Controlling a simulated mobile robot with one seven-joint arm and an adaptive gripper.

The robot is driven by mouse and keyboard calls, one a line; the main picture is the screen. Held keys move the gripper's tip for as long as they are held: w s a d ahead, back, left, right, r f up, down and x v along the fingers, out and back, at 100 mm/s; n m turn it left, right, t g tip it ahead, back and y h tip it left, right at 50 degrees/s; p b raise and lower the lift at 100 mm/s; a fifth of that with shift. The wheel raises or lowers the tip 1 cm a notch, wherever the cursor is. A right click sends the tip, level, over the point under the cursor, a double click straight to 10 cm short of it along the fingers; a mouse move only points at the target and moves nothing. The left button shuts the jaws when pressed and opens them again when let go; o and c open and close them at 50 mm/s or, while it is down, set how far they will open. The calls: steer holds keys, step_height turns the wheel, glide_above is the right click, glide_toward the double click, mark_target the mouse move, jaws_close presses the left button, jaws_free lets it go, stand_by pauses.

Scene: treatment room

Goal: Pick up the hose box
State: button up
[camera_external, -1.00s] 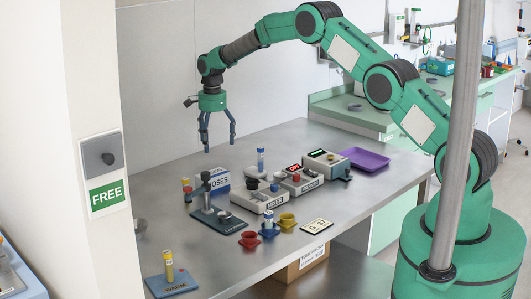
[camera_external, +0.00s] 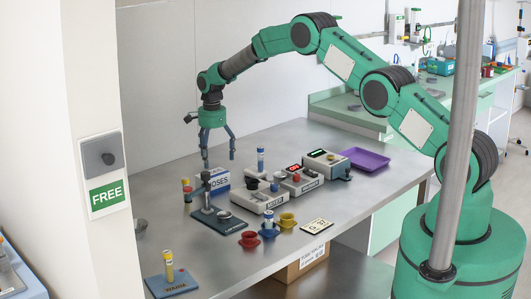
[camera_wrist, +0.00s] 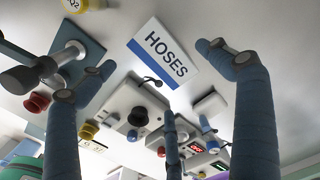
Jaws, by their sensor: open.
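The hose box (camera_external: 217,180) is a small white box with a blue band and the word HOSES. It stands on the steel table toward the back, partly hidden behind a dark stand. In the wrist view the hose box (camera_wrist: 163,53) lies ahead between the spread fingers. My gripper (camera_external: 217,162) is green with blue-grey fingers, spread open and empty. It hangs pointing down, just above the hose box in the outside view. In the wrist view my gripper (camera_wrist: 155,75) shows its fingers apart, with no finger clearly touching the box.
The dark stand (camera_external: 217,220) is close in front of the box. A white mixer (camera_external: 258,200) with a blue-capped tube is to its right, with further devices beyond. Red, blue and yellow cups (camera_external: 287,221) stand in front. A purple tray (camera_external: 365,159) is at the back right.

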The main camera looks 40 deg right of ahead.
mark_target(214, 174)
steer(key=shift+f, duration=1.9)
steer(key=shift+s+f, duration=0.1)
steer(key=shift+f, duration=2.5)
steer(key=c, duration=1.3)
